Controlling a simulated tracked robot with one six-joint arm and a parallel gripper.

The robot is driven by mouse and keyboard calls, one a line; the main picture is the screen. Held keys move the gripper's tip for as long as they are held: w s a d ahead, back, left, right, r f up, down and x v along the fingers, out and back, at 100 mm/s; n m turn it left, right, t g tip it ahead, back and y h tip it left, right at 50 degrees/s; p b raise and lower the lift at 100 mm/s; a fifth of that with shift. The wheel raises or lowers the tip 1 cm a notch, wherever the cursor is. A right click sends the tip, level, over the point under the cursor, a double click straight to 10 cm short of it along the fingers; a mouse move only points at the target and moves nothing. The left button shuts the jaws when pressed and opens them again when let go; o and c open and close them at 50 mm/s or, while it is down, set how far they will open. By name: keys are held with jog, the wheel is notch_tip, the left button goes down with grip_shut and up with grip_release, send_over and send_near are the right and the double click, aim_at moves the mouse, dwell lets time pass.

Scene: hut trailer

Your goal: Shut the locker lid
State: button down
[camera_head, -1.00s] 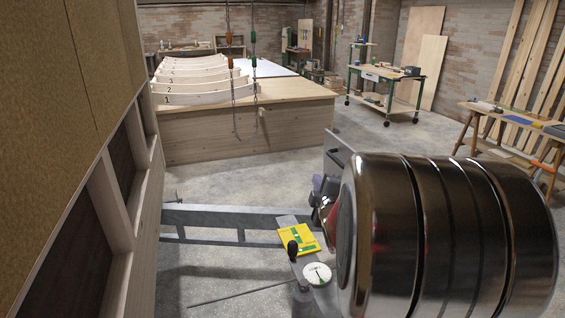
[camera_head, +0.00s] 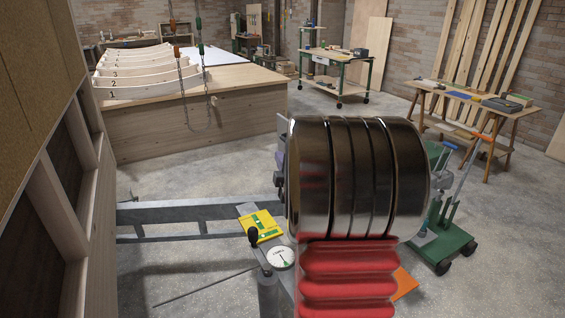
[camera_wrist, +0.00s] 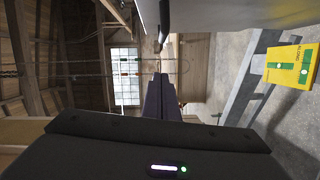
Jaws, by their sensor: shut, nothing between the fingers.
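No locker is clearly recognisable. A thin grey panel edge (camera_head: 282,128) stands upright behind my arm in the head view. A smooth grey surface (camera_wrist: 210,14) crosses the top of the wrist view. Either may be the lid, but I cannot tell. My gripper's dark fingers (camera_wrist: 161,98) are together and empty in the wrist view, with a gap between them and the grey surface. In the head view my arm's large metal and red links hide most of the gripper and whatever is behind them.
A grey steel drawbar frame (camera_head: 200,212) carries a yellow-green plate (camera_head: 260,226) and a round white dial (camera_head: 281,257). A timber-framed wall (camera_head: 101,200) stands close left. A green wheeled trolley (camera_head: 445,243) is right. A wooden platform (camera_head: 205,108) stands behind; floor between is clear.

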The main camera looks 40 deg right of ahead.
jog(key=w+d, duration=0.4)
jog(key=d, duration=0.3)
jog(key=shift+w+d+f, duration=0.15)
jog(key=shift+w+f, duration=0.2)
jog(key=shift+f, duration=0.05)
jog(key=shift+d+r, duration=0.1)
